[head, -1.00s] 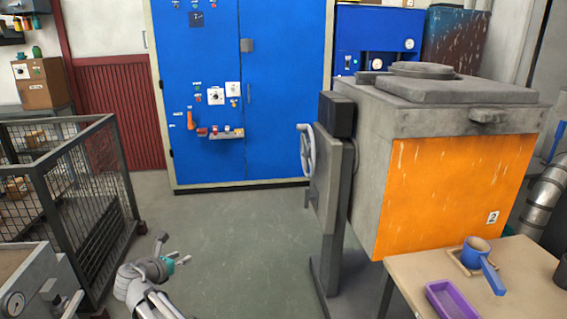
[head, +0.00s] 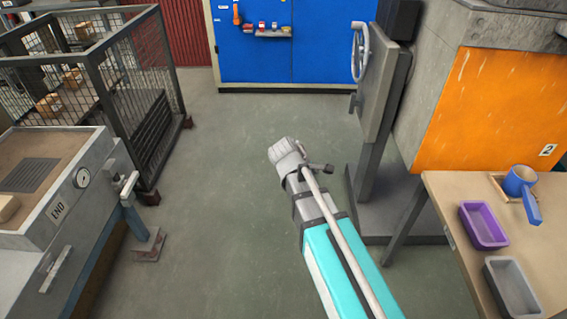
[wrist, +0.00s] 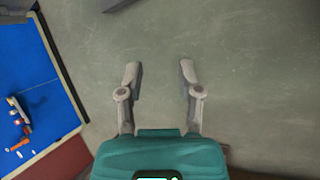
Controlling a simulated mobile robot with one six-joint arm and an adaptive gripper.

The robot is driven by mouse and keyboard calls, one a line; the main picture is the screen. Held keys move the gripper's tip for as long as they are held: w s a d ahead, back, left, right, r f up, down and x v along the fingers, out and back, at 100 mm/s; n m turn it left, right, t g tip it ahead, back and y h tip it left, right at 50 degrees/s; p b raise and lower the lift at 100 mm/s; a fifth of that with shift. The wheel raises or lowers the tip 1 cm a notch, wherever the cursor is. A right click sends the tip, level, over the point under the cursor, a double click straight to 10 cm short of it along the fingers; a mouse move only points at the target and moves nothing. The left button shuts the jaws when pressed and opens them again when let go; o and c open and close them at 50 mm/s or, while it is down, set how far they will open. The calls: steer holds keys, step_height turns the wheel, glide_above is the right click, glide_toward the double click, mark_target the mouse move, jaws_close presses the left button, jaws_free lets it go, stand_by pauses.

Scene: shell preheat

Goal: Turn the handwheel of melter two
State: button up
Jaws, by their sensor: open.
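The handwheel (head: 359,52) is a pale grey spoked wheel, seen nearly edge-on at the upper right of the head view. It is on the left face of a grey panel (head: 383,95) on a post beside melter two (head: 490,110), which has an orange front and a "2" label. My gripper (wrist: 159,72) is open and empty in the wrist view, with only floor between its fingers. In the head view my arm reaches up from the bottom, below and left of the wheel. The fingers cannot be made out there. The handwheel is not visible in the wrist view.
A table (head: 450,215) at right holds a blue ladle (head: 522,183), a purple tray (head: 482,226) and a grey tray (head: 512,288). A mesh cage (head: 120,70) and a grey machine (head: 70,200) stand left. A blue cabinet (head: 290,55) is behind. The middle floor is clear.

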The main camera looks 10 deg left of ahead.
steer(key=s+d+f+m+g+y, duration=0.3)
steer(key=s+d+m+g+y, duration=0.1)
steer(key=s+d+m, duration=0.8)
steer(key=shift+d+f+m+g+y, duration=0.25)
steer(key=shift+d+m+y, duration=0.35)
steer(key=shift+d+m, duration=1.15)
steer(key=shift+r, duration=0.1)
steer(key=shift+o, duration=0.8)
